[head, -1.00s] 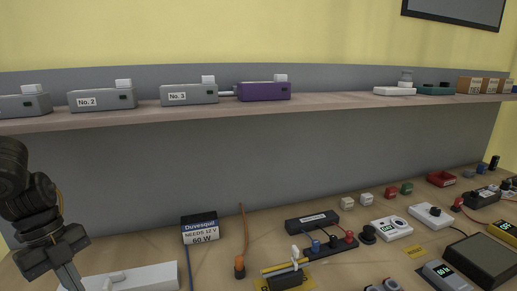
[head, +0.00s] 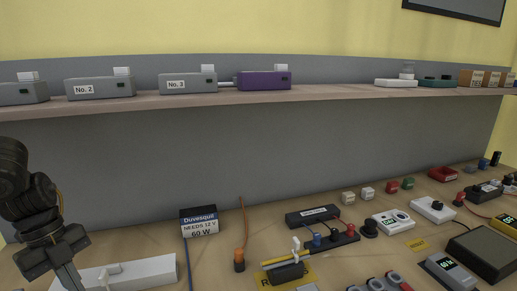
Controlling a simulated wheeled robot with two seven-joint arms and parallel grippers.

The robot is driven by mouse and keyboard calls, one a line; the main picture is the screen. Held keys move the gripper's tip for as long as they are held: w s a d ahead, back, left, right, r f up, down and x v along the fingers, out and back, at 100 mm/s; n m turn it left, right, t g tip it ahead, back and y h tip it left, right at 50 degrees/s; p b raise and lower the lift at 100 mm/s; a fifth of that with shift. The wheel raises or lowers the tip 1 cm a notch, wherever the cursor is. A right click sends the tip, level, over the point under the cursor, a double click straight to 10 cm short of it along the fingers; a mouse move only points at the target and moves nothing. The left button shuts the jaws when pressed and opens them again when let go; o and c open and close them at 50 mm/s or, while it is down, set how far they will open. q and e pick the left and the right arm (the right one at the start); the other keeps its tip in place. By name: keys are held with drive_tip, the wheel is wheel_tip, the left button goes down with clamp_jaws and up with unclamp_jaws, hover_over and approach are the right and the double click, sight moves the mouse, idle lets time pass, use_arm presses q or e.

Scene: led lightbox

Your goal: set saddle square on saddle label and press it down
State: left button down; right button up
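My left gripper (head: 70,278) points down at the lower left, beside a long white channel-like piece (head: 150,268) with a small raised white part. Its fingertips run to the bottom edge of the picture, so I cannot tell whether it is open or shut. A yellow label (head: 265,279) with a letter R lies at the bottom centre, partly covered by a black block (head: 290,272). A small white upright piece (head: 296,244) stands by a yellow rod behind that block. I cannot tell which piece is the saddle, or read a saddle label. My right gripper is out of view.
A black strip with coloured posts (head: 333,241), a white meter (head: 393,222) and a dark pad (head: 485,252) fill the right side. A shelf (head: 200,100) with grey boxes and a purple box (head: 263,83) crosses above.

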use_arm(q)
drive_tip(key=shift+f+b, duration=1.45)
drive_tip(key=shift+b, duration=0.15)
idle(2.4)
drive_tip(key=shift+a+f+b, duration=0.3)
drive_tip(key=shift+f+b, duration=0.15)
drive_tip(key=shift+f, duration=0.05)
drive_tip(key=shift+s+f, duration=0.2)
drive_tip(key=shift+f, duration=0.05)
idle(0.6)
drive_tip(key=shift+w+r, duration=0.1)
drive_tip(key=shift+r, duration=0.6)
drive_tip(key=shift+w+d+r+p, duration=0.1)
drive_tip(key=shift+d+r+p, duration=0.15)
drive_tip(key=shift+r+p, duration=0.55)
drive_tip(key=shift+d+r, duration=0.15)
drive_tip(key=shift+r, duration=0.2)
drive_tip(key=shift+a, duration=0.2)
